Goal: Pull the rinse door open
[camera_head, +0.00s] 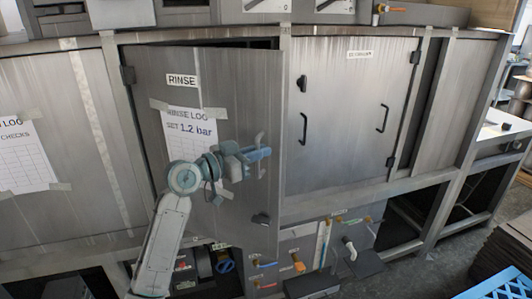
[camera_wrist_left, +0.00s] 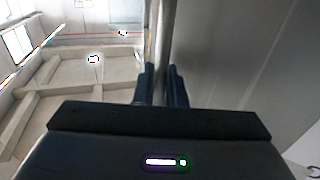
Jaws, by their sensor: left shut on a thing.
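The rinse door (camera_head: 227,95) is a grey metal door with a RINSE label and a taped log sheet. It stands slightly ajar, with a dark gap along its top edge and its right edge forward of the frame. My left gripper (camera_head: 262,153) is at the door's right side, at the handle (camera_head: 260,140). In the left wrist view the two dark fingers (camera_wrist_left: 160,85) are closed around the upright handle bar (camera_wrist_left: 160,40), beside the grey door face (camera_wrist_left: 235,50). My right gripper is in neither view.
A second closed door (camera_head: 345,95) with two black handles is to the right. Below are pipes and coloured valves (camera_head: 298,262) and an open lower shelf. A blue crate (camera_head: 503,285) is at the bottom right, beside a dark stack (camera_head: 505,245).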

